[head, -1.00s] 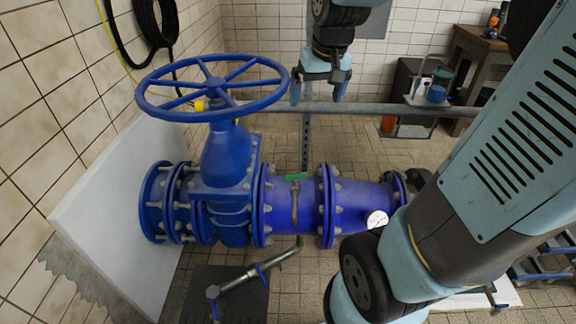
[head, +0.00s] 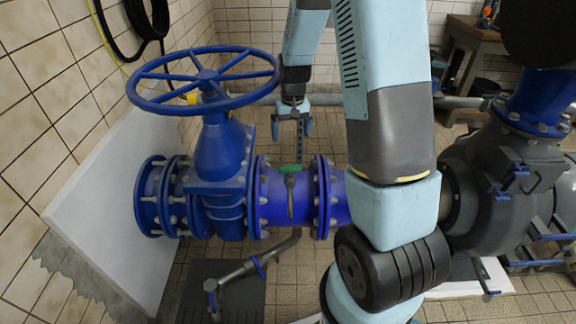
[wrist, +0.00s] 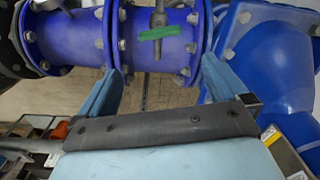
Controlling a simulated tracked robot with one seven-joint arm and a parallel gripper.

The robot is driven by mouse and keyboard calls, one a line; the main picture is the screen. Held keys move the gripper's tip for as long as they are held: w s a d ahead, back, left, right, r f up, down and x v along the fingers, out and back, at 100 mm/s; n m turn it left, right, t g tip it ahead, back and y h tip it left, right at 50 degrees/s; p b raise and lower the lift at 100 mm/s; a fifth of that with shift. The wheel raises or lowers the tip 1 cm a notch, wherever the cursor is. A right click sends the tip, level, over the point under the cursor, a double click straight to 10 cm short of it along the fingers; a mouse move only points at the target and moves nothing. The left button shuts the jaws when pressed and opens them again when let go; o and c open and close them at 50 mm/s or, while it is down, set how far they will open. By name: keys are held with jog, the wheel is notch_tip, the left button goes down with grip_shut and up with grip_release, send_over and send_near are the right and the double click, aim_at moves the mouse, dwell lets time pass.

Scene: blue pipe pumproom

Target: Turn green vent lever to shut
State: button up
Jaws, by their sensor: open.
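The green vent lever (head: 290,168) sits on a small metal valve stem at the side of the blue pipe, between two bolted flanges. In the wrist view the green lever (wrist: 160,33) lies crosswise over the metal stem, near the top of the picture. My gripper (head: 291,126) hangs above and behind the lever in the head view, fingers pointing down. It is open and empty. In the wrist view the lever lies beyond and between the two blue fingers (wrist: 160,72), apart from both.
The blue handwheel (head: 203,80) and its valve body (head: 222,158) stand left of the lever. A grey horizontal rail (head: 330,100) runs behind my gripper. A grey pump (head: 490,190) stands at the right. A bent metal pipe (head: 245,268) lies low in front.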

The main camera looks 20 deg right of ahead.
aim_at(290, 170)
notch_tip(290, 170, down, 15)
jog(key=shift+w+a+r, duration=0.1)
jog(key=shift+a+r, duration=0.05)
dwell(0.5)
jog(key=shift+c, duration=0.5)
jog(key=c, duration=0.7)
jog(key=shift+m, duration=1.6)
jog(key=o, duration=0.8)
jog(key=shift+r, duration=0.15)
